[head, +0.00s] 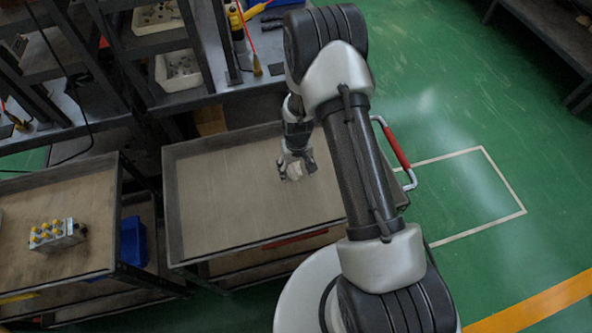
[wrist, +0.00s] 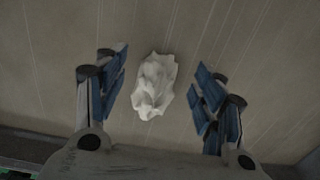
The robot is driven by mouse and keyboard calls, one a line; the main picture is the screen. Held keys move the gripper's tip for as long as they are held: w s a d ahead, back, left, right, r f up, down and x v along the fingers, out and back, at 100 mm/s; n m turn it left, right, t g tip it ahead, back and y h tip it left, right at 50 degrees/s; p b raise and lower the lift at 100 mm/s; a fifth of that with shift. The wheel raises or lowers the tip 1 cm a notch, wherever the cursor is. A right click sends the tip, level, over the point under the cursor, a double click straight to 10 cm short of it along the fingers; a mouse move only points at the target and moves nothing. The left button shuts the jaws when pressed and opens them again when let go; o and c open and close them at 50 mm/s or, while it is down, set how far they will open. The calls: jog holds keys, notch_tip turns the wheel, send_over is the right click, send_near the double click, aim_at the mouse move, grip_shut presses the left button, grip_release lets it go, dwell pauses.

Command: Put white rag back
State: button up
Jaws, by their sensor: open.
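The white rag (wrist: 153,85) lies crumpled on the brown top of a cart (head: 225,195). In the wrist view it sits between and a little beyond the blue-padded fingers of my gripper (wrist: 160,95), with a gap on both sides. My gripper is open and empty. In the head view my gripper (head: 296,172) is low over the right part of the cart top, and the rag (head: 295,171) shows only as a small pale patch, mostly hidden by the fingers.
A second cart (head: 90,245) at left holds a valve block (head: 57,235) with yellow caps. A blue bin (head: 133,241) stands on its lower level. Shelves with white bins (head: 178,70) rise behind. The cart top left of my gripper is bare. A red handle (head: 396,147) is at right.

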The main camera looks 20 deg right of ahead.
notch_tip(320, 180, up, 11)
jog(key=p, duration=0.3)
notch_tip(320, 180, up, 12)
jog(key=t, duration=0.1)
send_over(297, 172)
jog(key=s+r+t, duration=0.1)
jog(key=s+r, duration=0.6)
jog(key=r, duration=0.5)
jog(key=s+r+t, duration=0.1)
jog(key=s+r, duration=0.4)
jog(key=s, duration=0.3)
jog(key=s+r+t, duration=0.1)
jog(key=s+r, duration=0.4)
jog(key=s, duration=0.4)
jog(key=shift+s+a+t, duration=0.15)
jog(key=shift+a+t, duration=0.1)
jog(key=shift+t, duration=0.05)
jog(key=shift+f+b, duration=0.8)
jog(key=shift+b, duration=0.2)
jog(key=shift+r, duration=0.2)
jog(key=shift+c, duration=0.3)
